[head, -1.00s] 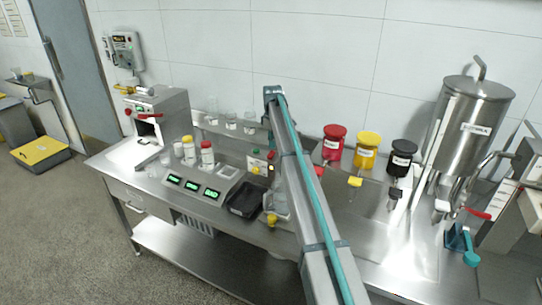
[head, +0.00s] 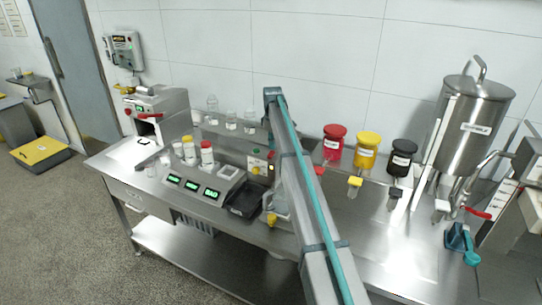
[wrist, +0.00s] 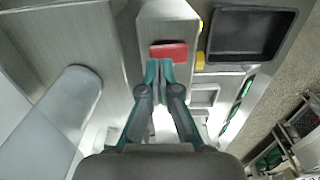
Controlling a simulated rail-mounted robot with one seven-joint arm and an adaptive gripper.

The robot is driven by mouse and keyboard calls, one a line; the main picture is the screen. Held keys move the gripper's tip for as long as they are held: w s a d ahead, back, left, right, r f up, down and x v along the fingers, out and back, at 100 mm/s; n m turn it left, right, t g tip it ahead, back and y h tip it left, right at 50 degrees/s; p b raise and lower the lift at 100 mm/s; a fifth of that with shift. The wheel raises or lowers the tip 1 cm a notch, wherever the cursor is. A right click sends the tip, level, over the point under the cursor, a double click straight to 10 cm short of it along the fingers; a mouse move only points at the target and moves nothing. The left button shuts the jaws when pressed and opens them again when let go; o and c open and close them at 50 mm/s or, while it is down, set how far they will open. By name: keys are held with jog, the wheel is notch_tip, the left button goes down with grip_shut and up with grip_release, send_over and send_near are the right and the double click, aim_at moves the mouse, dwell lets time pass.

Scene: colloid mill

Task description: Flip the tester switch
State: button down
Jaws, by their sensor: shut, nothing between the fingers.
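In the wrist view, a red rectangular piece (wrist: 168,51), which looks like the tester switch, sits on a grey metal housing (wrist: 168,20). My gripper (wrist: 160,68) is shut and empty, its teal fingertips together just below the red piece in the picture. I cannot tell whether they touch it. In the head view, a small box (head: 257,165) with red and yellow parts, probably the tester, stands behind the black tray and left of my arm. My gripper is not clearly visible there.
A black tray (head: 243,202) and a sloped panel with green displays (head: 193,186) are close by. White bottles (head: 207,157) stand behind the panel. Red (head: 334,143), yellow (head: 367,150) and black (head: 402,158) containers are to the right, near a steel hopper (head: 470,125).

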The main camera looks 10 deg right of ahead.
aim_at(272, 152)
jog(key=shift+f+b, duration=0.35)
jog(key=shift+f, duration=0.85)
dwell(0.6)
jog(key=shift+r, duration=0.1)
jog(key=shift+r+p, duration=1.4)
jog(key=shift+r, duration=2)
